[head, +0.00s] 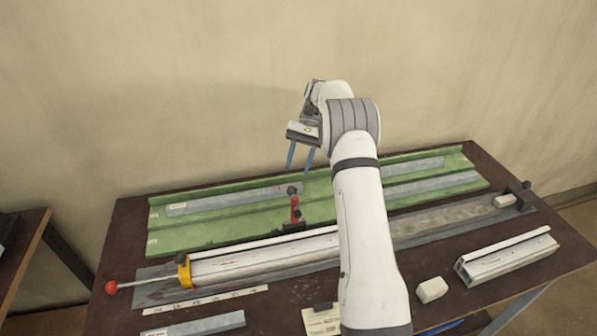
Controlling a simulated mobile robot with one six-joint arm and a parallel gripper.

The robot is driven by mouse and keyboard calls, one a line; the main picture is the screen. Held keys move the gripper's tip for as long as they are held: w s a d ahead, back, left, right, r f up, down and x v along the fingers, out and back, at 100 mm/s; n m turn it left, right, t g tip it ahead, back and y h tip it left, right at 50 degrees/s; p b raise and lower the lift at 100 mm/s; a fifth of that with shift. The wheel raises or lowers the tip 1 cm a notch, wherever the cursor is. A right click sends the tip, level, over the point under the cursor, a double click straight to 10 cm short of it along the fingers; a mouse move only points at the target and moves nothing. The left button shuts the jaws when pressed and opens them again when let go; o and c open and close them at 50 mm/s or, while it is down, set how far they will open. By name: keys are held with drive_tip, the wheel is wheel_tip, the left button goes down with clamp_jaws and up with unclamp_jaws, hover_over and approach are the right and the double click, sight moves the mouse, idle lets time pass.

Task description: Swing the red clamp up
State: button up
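The red clamp (295,208) is a short red arm on a dark base, with a dark knob at its top. It looks roughly upright behind the long pale profile (265,260), near the middle of the bench. My gripper (299,172) hangs above and behind the clamp, its two blue fingers pointing down. The fingers are apart with nothing visible between them. The gripper does not appear to touch the clamp. My arm hides part of the profile and its bed.
A green tray (200,237) with grey bars lies behind. A yellow collar (184,272) and red ball handle (111,288) are at the left. A dark end stop (522,196), short profile (507,257) and white block (432,290) are at the right.

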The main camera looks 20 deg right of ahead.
drive_tip(key=shift+s+a+r+m+t, duration=0.1)
drive_tip(key=shift+s+r+m+t, duration=0.15)
drive_tip(key=shift+r, duration=0.2)
drive_tip(key=shift+c, duration=0.7)
drive_tip(key=s+r+m+t+b, duration=0.1)
drive_tip(key=s+r+m+t+h+b, duration=0.1)
drive_tip(key=s+r+m+t, duration=0.1)
drive_tip(key=s+r+m+t+h+b, duration=0.1)
drive_tip(key=s+r+m+b, duration=0.1)
drive_tip(key=shift+a+r+t, duration=0.1)
drive_tip(key=shift+a+t, duration=0.2)
drive_tip(key=shift+t, duration=0.05)
clamp_jaws()
drive_tip(key=m+t+h+b, duration=0.3)
drive_tip(key=m+t, duration=0.3)
hover_over(294, 208)
drive_tip(key=d, duration=0.2)
wheel_tip(294, 208, down, 7)
drive_tip(key=shift+w+a, duration=0.2)
drive_tip(key=shift+w, duration=0.15)
